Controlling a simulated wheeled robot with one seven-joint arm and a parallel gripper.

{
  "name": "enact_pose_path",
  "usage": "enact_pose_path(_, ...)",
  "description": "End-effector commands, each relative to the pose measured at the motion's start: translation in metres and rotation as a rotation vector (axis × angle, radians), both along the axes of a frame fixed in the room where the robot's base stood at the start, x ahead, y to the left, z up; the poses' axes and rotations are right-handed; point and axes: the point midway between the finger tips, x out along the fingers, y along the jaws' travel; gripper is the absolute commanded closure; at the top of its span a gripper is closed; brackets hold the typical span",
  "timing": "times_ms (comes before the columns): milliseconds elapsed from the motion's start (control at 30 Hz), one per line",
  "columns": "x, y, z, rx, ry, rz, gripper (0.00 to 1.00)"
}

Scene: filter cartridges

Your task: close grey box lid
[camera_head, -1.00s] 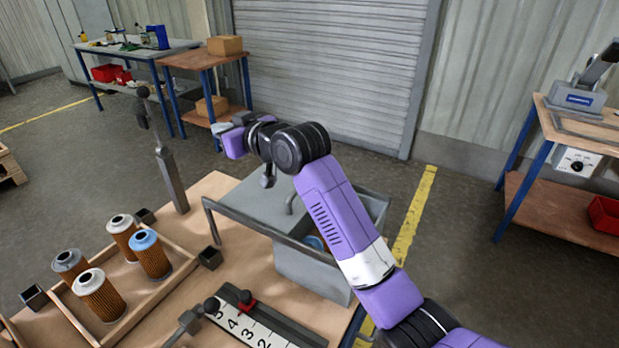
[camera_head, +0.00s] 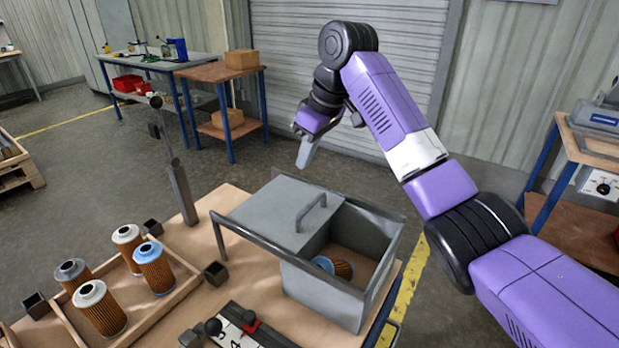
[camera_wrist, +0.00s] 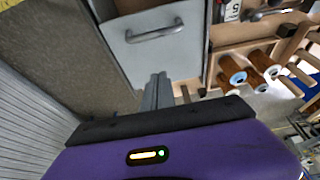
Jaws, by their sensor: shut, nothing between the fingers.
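The grey box (camera_head: 330,290) stands at the right end of the wooden table in the head view. Its grey lid (camera_head: 270,212) with a bar handle (camera_head: 311,211) covers the left part of the opening. The right part is open, and a blue-capped filter cartridge (camera_head: 333,266) lies inside. The lid also shows in the wrist view (camera_wrist: 155,50), with its handle (camera_wrist: 156,34). My gripper (camera_head: 304,155) is above and behind the lid, pointing down, apart from it. Its fingers (camera_wrist: 156,92) are together and empty.
A wooden tray (camera_head: 150,300) with several filter cartridges stands left of the box. A grey post (camera_head: 182,192) rises at the table's back edge. A numbered strip (camera_head: 235,332) lies in front. Space behind the box is open floor.

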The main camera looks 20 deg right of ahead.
Motion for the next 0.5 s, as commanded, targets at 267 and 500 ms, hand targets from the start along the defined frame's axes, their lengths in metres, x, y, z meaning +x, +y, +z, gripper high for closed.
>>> enact_pose_path(267,0.012,0.009,-0.042,0.0,0.001,-0.001,1.0)
enact_pose_path(500,0.024,0.018,-0.081,0.0,0.0,-0.001,1.0)
